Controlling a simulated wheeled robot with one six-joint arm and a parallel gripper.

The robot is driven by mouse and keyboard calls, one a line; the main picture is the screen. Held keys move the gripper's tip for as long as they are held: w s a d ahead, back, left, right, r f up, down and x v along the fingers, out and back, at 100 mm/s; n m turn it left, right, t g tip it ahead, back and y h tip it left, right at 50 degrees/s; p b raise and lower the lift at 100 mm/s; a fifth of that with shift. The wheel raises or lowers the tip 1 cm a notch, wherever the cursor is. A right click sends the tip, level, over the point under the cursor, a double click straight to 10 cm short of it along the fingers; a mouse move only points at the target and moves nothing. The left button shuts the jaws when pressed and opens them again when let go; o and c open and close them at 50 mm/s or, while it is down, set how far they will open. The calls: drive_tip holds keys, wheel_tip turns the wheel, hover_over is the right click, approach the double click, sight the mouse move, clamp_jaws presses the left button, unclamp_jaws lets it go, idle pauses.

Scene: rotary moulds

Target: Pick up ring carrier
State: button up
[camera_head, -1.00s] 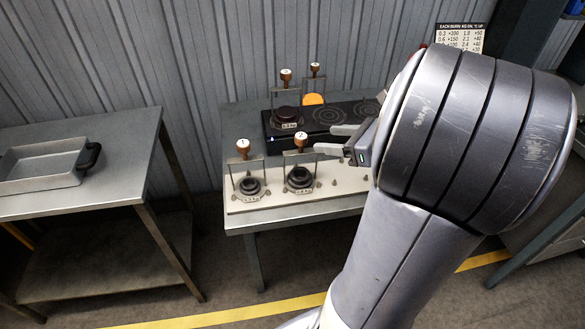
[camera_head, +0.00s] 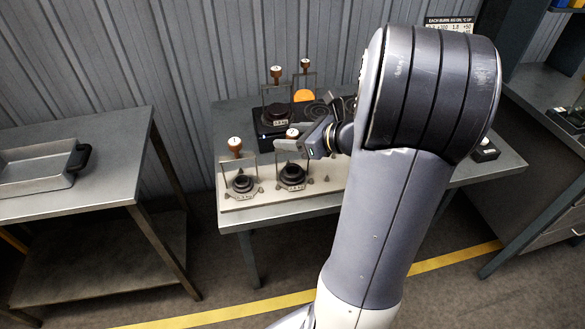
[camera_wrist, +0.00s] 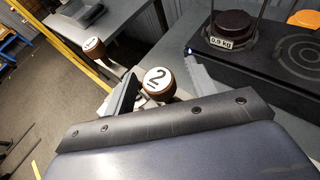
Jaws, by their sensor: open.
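Ring carriers with thin wire frames and numbered wooden knobs stand on and behind a pale board (camera_head: 318,192). One front carrier, holding a dark ring (camera_head: 292,175), is under my gripper. Its knob, marked 2 (camera_wrist: 157,80), is between my fingers in the wrist view. My gripper (camera_head: 283,138) is open, and its fingers straddle this knob with no clear grip on it. To the left stands another front carrier (camera_head: 243,183) with a brown knob; its knob also shows in the wrist view (camera_wrist: 93,47). Part of the frame under my gripper is hidden.
A black hotplate (camera_head: 266,140) lies behind the board, bearing a dark round weighted carrier (camera_head: 277,117) labelled in kg and an orange disc (camera_head: 304,95). A side table (camera_head: 110,130) with a metal pan (camera_head: 35,172) stands to the left, across a floor gap.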

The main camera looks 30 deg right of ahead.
drive_tip(key=shift+c, duration=0.2)
clamp_jaws()
idle(0.3)
drive_tip(key=shift+r, duration=0.1)
idle(0.7)
